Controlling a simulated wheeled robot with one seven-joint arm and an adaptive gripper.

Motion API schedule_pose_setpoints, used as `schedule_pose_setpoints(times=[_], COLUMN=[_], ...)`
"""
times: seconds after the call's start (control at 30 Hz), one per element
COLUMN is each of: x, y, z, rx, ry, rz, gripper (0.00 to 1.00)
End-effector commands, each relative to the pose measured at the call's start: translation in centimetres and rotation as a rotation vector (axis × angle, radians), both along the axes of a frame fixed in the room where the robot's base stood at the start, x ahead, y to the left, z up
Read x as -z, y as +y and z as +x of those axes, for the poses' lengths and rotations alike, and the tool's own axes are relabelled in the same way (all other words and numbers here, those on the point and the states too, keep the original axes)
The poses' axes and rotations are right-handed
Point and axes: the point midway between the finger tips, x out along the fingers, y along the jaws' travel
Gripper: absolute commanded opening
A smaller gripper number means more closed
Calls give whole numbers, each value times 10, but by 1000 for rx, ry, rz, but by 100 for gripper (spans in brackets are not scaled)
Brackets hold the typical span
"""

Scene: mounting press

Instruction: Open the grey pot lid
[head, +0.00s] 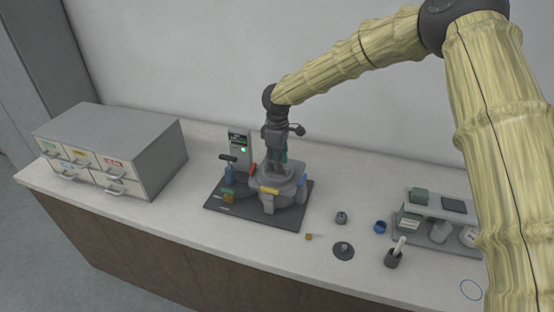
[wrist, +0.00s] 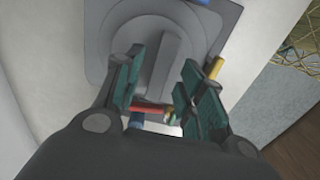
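The grey press pot (head: 270,190) stands on a dark base plate on the counter. Its round grey lid (wrist: 192,38) fills the upper middle of the wrist view, with a raised grey bar (wrist: 160,66) across it. My gripper (head: 277,158) points down over the lid in the head view and hides much of its top. In the wrist view my gripper (wrist: 163,60) is open, its two green-padded fingers apart on either side of the bar. Whether the fingers touch the bar or hover above it, I cannot tell.
A control box with a green light (head: 240,150) stands behind the pot, left of my gripper. A drawer cabinet (head: 150,155) is at the left. Small items, including a dark disc (head: 343,251), a blue cup (head: 380,227) and a rack (head: 440,235), lie to the right.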

Motion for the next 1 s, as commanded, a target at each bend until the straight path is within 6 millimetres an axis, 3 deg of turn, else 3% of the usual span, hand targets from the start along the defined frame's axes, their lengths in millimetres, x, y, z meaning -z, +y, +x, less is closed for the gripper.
schedule_pose_setpoints(times=[0.33, 0.57, 1.0], x=[3, 3, -3], y=[0, 0, -4], z=[0, 0, 1], rx=[0, -1, 4], ry=[0, 0, 38], rz=[0, 0, 13], gripper=[39, 0, 0])
